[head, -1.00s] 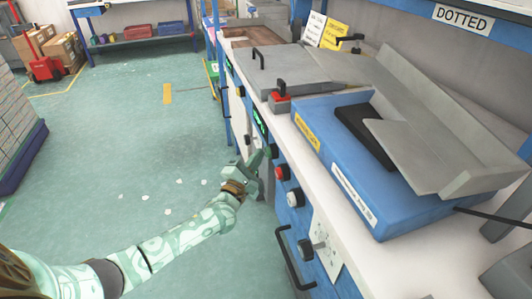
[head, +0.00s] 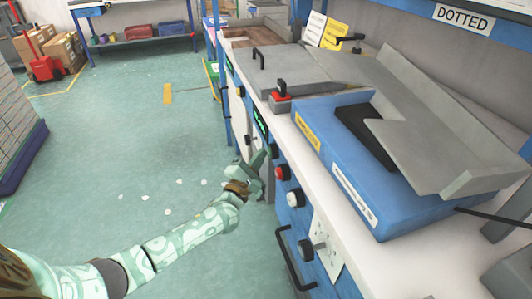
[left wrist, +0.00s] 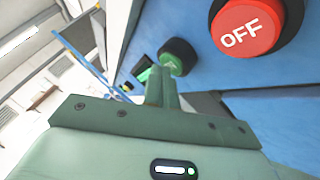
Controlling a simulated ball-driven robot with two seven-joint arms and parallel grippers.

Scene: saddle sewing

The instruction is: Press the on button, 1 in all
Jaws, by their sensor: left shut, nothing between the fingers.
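The on button (left wrist: 170,63) shows in the left wrist view as a green face in a black ring on the blue panel. In the head view its black ring (head: 274,151) is partly hidden by my gripper. My left gripper (head: 266,154) is shut and empty, its fingertips at the button. In the left wrist view the fingertips (left wrist: 161,72) overlap the green face's lower edge; I cannot tell whether they touch. The red OFF button (left wrist: 242,27) is to the right there, and below the on button in the head view (head: 283,173). My right gripper is not in view.
A white knob (head: 295,198), a black knob (head: 306,250) and a black handle (head: 289,258) stick out from the panel. A green-lit display (head: 261,123) sits above the on button. The blue machine (head: 345,150) stands on the bench. The floor to the left is open.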

